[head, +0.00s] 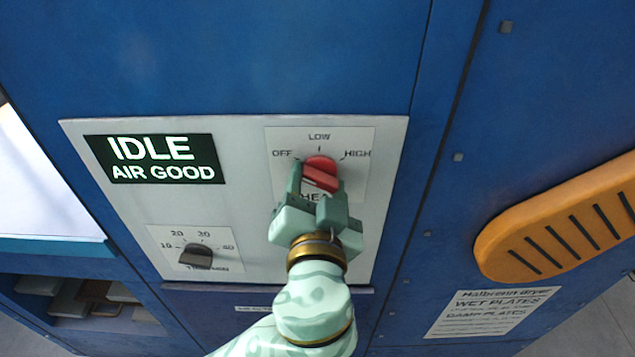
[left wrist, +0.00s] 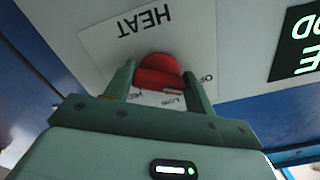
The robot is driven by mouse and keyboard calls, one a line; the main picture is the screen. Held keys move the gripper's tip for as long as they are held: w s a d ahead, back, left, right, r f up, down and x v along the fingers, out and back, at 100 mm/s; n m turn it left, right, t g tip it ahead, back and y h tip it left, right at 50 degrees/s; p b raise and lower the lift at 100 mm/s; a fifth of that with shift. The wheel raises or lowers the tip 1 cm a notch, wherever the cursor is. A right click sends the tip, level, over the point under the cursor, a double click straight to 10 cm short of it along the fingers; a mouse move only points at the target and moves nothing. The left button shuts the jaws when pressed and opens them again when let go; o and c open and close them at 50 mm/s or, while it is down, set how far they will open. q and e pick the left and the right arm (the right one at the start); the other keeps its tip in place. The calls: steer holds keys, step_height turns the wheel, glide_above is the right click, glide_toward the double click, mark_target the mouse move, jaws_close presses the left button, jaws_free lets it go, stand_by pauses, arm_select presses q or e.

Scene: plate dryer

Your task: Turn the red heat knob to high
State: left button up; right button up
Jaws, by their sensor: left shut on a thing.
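The red heat knob (head: 321,174) sits on a white label plate marked OFF, LOW and HIGH on the grey control panel. My left gripper (head: 320,190) is shut on the knob, with one green finger on each side. The left wrist view shows the red knob (left wrist: 158,72) between the two fingers of the left gripper (left wrist: 160,82). A short pale line shows on the knob's grip there, but I cannot tell surely which mark it points to. The HEAT lettering is partly hidden by the gripper in the head view. My right gripper is out of view.
A lit display (head: 155,159) reads IDLE, AIR GOOD. A dark timer knob (head: 196,256) sits lower left on the panel. An orange slotted cover (head: 560,225) and a paper notice (head: 490,311) are on the blue cabinet to the right.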

arm_select(q)
steer(key=shift+r+m+p, duration=0.15)
steer(key=shift+m+p, duration=0.65)
steer(key=shift+p, duration=0.2)
steer(key=m+p, duration=0.5)
steer(key=shift+a+r, duration=0.1)
steer(key=m+p, duration=0.4)
steer(key=m, duration=0.1)
steer(key=shift+m+p, duration=0.3)
steer(key=shift+p, duration=0.1)
steer(key=m+p, duration=0.4)
steer(key=m, duration=0.2)
steer(key=shift+r+p, duration=0.15)
steer(key=shift+p, duration=0.2)
steer(key=m+p, duration=0.2)
steer(key=m, duration=0.2)
steer(key=shift+p, duration=0.3)
steer(key=shift+m+p, duration=0.4)
steer(key=shift+m, duration=0.5)
steer(key=o, duration=1)
